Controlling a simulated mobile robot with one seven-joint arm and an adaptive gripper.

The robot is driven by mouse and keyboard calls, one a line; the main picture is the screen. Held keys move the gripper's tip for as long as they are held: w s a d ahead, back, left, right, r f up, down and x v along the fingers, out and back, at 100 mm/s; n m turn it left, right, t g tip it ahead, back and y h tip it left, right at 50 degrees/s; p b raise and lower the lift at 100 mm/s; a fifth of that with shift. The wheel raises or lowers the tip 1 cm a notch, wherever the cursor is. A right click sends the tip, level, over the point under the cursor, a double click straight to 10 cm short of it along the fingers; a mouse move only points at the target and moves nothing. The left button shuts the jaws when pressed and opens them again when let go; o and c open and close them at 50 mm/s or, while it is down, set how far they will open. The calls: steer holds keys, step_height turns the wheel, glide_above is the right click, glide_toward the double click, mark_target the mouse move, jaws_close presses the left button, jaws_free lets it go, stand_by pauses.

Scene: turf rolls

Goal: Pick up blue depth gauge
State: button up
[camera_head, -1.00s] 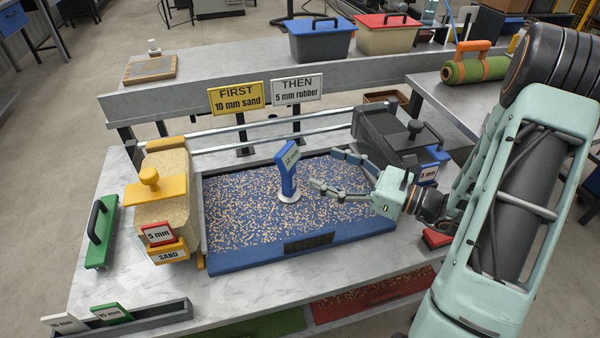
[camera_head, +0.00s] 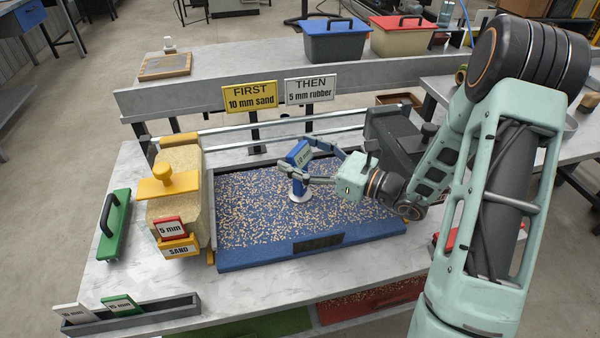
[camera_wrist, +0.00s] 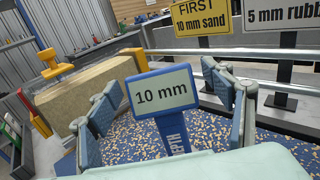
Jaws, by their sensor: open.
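The blue depth gauge (camera_head: 299,154) stands upright on a pale round foot in the speckled blue turf tray (camera_head: 340,240). In the wrist view its white label reads "10 mm" (camera_wrist: 162,92), and its blue stem goes down towards the speckled fill. My gripper (camera_head: 309,160) is open, with its fingers reaching from the right to either side of the gauge. In the wrist view one finger (camera_wrist: 95,125) is left of the gauge and the other (camera_wrist: 230,100) is right of it. I see a gap on each side; the gauge's lower part is hidden in that view.
A sand hopper (camera_head: 172,195) with a yellow handle stands left of the tray. A dark hopper (camera_head: 392,135) is behind my gripper at the right. Two rails and the yellow (camera_head: 250,96) and white (camera_head: 311,90) signs stand behind. A slotted holder (camera_head: 130,315) is at front left.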

jaws_close()
stand_by(0.5)
